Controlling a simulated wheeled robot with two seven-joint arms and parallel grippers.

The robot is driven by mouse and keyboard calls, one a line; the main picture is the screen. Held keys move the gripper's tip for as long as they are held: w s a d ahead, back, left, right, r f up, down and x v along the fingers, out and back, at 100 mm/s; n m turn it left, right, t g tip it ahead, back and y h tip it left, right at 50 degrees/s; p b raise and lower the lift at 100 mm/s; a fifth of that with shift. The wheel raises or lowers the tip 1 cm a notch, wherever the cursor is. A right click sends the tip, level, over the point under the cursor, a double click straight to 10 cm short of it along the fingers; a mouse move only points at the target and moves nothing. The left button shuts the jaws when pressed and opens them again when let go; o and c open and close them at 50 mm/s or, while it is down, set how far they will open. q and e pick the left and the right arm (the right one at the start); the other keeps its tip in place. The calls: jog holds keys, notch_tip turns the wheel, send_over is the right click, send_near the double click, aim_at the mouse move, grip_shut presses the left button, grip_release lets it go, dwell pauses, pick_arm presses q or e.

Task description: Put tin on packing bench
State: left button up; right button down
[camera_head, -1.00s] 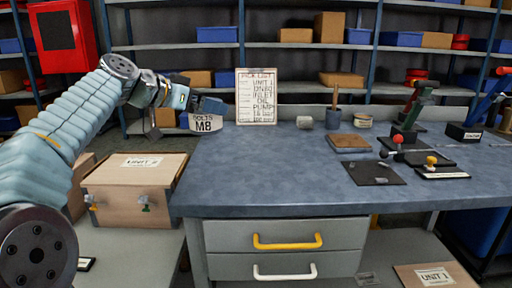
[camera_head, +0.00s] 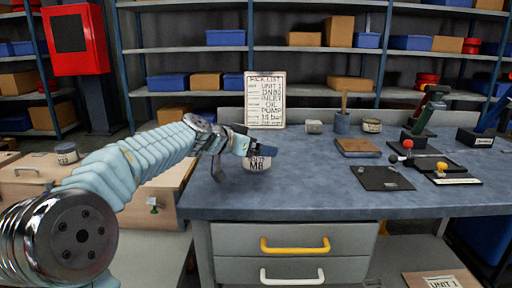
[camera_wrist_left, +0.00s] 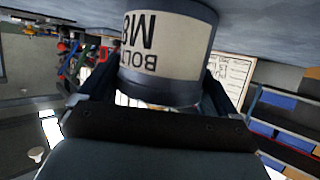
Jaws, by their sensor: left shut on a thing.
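The tin is upright at the left part of the blue-grey packing bench (camera_head: 300,190). It is low over the bench top; I cannot tell whether its base touches. In the left wrist view, which is upside down, the tin (camera_wrist_left: 165,50) sits between the two fingers with the bench surface (camera_wrist_left: 270,14) close by. My right gripper is not in view.
A pick list board (camera_head: 265,100) stands behind the tin. A brown block (camera_head: 357,147), a dark mat (camera_head: 381,177) and lever fixtures (camera_head: 418,150) are further right. Another tin (camera_head: 67,153) stands at left by the wooden crate (camera_head: 165,190). The bench's front middle is clear.

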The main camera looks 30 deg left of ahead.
pick_arm(q)
jog(key=o, duration=1.1)
jog(key=shift+r, duration=0.1)
jog(key=shift+s+a, duration=0.15)
jog(key=shift+s, duration=0.2)
jog(key=b+v, duration=0.2)
jog(key=v, duration=0.9)
jog(key=shift+s, duration=0.2)
